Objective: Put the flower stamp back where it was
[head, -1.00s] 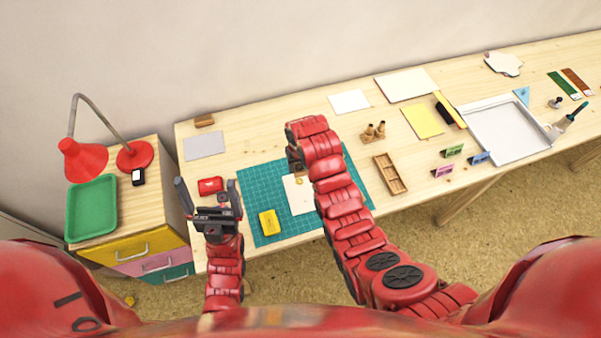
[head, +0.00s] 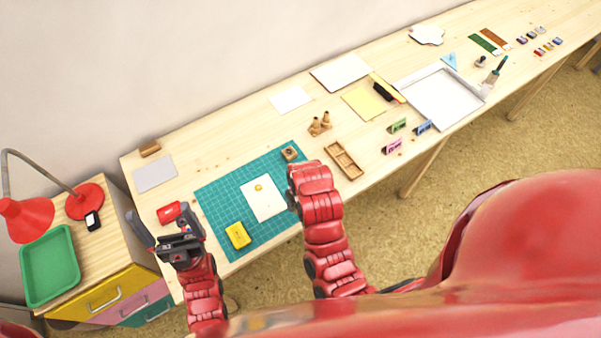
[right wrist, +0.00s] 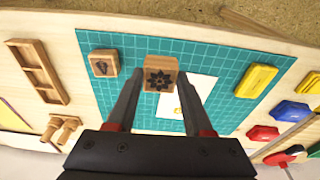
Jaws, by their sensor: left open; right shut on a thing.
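My right gripper (right wrist: 158,95) is shut on the flower stamp (right wrist: 158,75), a small wooden block with a black flower on its face. In the head view my right gripper (head: 291,182) is over the right part of the mat, and the stamp in it is hidden. A second wooden stamp with a dark leaf-like mark (right wrist: 103,63) sits on the green cutting mat (right wrist: 140,43); it also shows in the head view (head: 290,153). My left gripper (head: 162,226) is open and empty, left of the mat near the red inkpad (head: 170,212).
White paper with a yellow mark (head: 275,208) and a yellow inkpad (head: 238,235) lie on the mat. A compartmented wooden tray (head: 343,160) and a small wooden stand (head: 320,124) stand to its right. Blue (right wrist: 292,111) and red (right wrist: 262,132) pads show in the right wrist view.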

